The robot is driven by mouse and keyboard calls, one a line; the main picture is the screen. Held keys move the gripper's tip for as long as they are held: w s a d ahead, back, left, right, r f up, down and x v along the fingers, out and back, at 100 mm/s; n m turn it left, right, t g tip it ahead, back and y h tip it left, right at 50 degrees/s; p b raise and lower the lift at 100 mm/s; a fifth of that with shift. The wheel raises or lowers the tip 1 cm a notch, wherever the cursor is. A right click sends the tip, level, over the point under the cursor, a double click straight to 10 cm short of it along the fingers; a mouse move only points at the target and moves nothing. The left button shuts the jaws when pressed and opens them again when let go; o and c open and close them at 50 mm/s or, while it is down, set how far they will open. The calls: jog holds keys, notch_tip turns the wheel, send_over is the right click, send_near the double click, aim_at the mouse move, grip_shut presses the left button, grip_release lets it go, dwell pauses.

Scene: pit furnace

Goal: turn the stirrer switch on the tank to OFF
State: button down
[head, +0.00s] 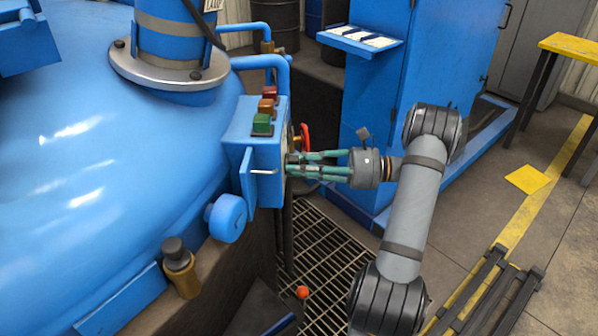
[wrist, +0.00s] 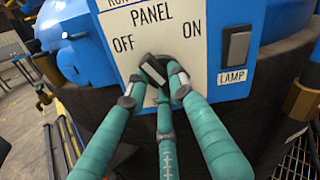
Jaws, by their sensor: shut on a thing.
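The blue tank (head: 130,150) fills the left of the head view. A blue control box (head: 262,138) stands at its right side. In the wrist view its white panel (wrist: 200,70) reads PANEL, with OFF on the left and ON on the right. The dark stirrer switch knob (wrist: 153,68) sits below and between these words. My gripper (wrist: 158,88), with teal fingers, is shut on the knob; it also shows at the box's right face in the head view (head: 291,164).
A LAMP rocker switch (wrist: 236,46) is right of the knob. Red, orange and green buttons (head: 263,122) top the box, and a red handle (head: 305,137) is close behind my fingers. A blue cabinet (head: 425,75) stands behind; floor grating (head: 325,250) lies below.

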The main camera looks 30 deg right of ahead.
jog(key=shift+f+n+b, duration=0.1)
jog(key=shift+n+b, duration=0.7)
jog(key=shift+n, duration=0.5)
jog(key=c, duration=1.5)
grip_release()
jog(key=shift+d, duration=0.1)
jog(key=v, duration=1.1)
jog(key=shift+s+d, duration=0.25)
jog(key=shift+d, duration=0.1)
